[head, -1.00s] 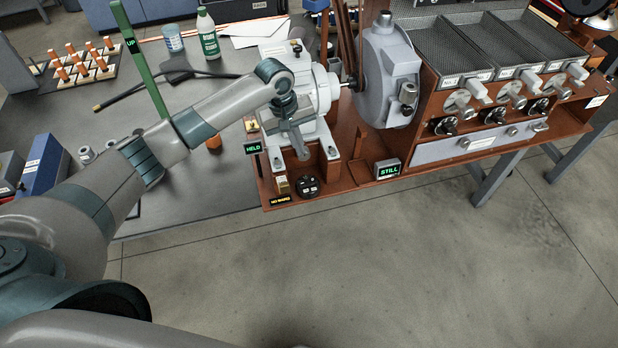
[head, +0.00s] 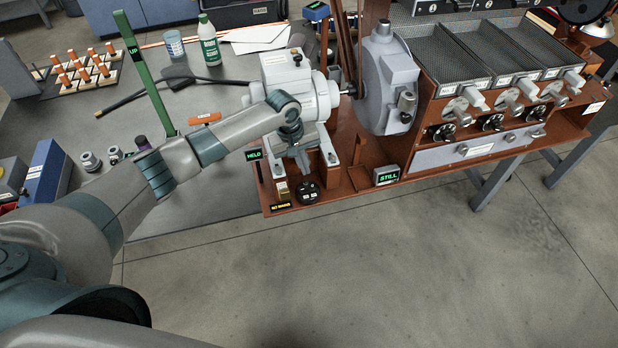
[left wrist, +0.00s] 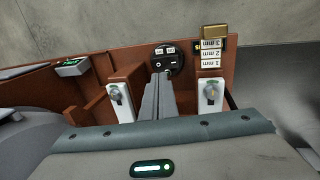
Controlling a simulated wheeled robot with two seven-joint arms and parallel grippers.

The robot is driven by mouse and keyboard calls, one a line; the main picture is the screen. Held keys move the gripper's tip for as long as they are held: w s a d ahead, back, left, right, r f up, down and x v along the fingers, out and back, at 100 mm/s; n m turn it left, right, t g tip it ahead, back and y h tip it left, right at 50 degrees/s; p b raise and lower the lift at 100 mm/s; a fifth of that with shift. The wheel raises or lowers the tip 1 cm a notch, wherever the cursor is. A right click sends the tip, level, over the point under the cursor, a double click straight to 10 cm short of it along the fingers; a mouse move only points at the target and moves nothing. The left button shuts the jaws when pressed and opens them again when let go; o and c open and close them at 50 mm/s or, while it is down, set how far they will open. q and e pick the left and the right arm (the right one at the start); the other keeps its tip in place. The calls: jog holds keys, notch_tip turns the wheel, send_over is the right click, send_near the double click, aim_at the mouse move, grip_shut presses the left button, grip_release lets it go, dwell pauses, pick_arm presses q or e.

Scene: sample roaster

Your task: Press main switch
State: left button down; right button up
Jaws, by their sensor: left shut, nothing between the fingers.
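The main switch, which I take to be the round black plate (head: 308,193) with small labelled buttons, sits at the front edge of the brown roaster base. It also shows in the left wrist view (left wrist: 170,62), just beyond my fingertips. My left gripper (head: 303,170) points down above and behind the switch, between two light grey brackets. Its fingers (left wrist: 160,78) are together with nothing between them, and their tips overlap the lower left of the switch plate in the wrist view. I cannot tell whether they touch it. My right gripper is not in view.
Grey brackets with bolts (left wrist: 210,95) flank the fingers. A brass-topped block with mm labels (left wrist: 213,50) stands beside the switch. The grey motor (head: 300,85) stands behind. A display reading STILL (head: 387,175) is to the right. Open floor lies in front.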

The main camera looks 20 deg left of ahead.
aim_at(310, 186)
pick_arm(q)
jog(key=p+x, duration=0.1)
jog(key=x, duration=0.5)
jog(key=shift+f, duration=0.1)
jog(key=shift+d+f, duration=0.15)
jog(key=shift+f, duration=0.55)
jog(key=shift+w, duration=0.1)
jog(key=shift+d+f+g+y, duration=0.2)
jog(key=shift+f+g+y, duration=0.1)
jog(key=shift+y, duration=0.1)
jog(key=shift+a, duration=0.15)
